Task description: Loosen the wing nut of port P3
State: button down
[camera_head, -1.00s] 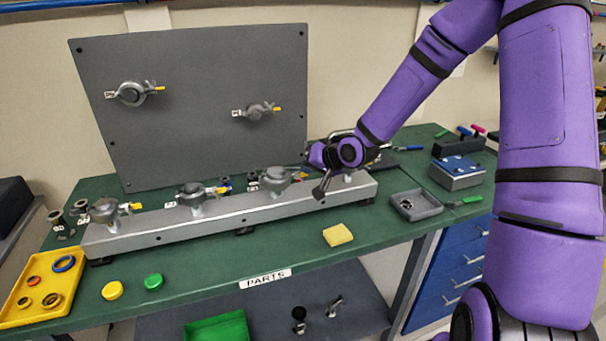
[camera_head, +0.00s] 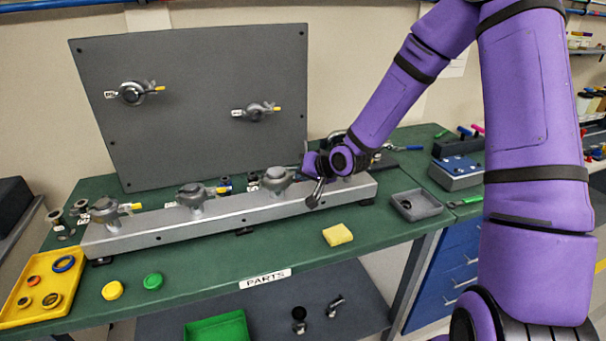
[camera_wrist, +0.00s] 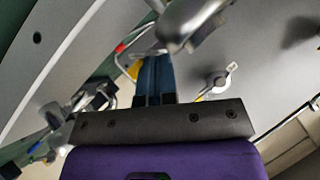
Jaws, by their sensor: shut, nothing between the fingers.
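Several clamped ports stand in a row on the silver rail (camera_head: 160,232) in the head view. Their labels are too small to read, so I cannot tell which is P3. My gripper (camera_head: 304,171) is at the right part of the rail, just right of the third clamp from the left (camera_head: 276,179). It hides that clamp's wing nut end and much of the port behind it. In the wrist view my gripper's fingers (camera_wrist: 155,78) are together and empty. A grey metal clamp (camera_wrist: 190,22) is close above their tips; contact cannot be told.
An upright grey panel (camera_head: 200,120) with two more clamped ports stands behind the rail. A yellow tray (camera_head: 18,312) with rings, two caps, a yellow sponge (camera_head: 338,235) and a grey tray (camera_head: 427,209) lie on the green bench. The bench front is mostly clear.

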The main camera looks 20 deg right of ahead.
jog(key=shift+a+n+h, duration=0.4)
jog(key=shift+n+h, duration=0.2)
jog(key=shift+h, duration=0.4)
dwell(0.5)
jog(key=shift+a, duration=0.3)
jog(key=shift+n+h, duration=0.3)
jog(key=shift+h, duration=0.2)
jog(key=shift+n+h, duration=0.3)
jog(key=shift+h, duration=0.4)
dwell(0.4)
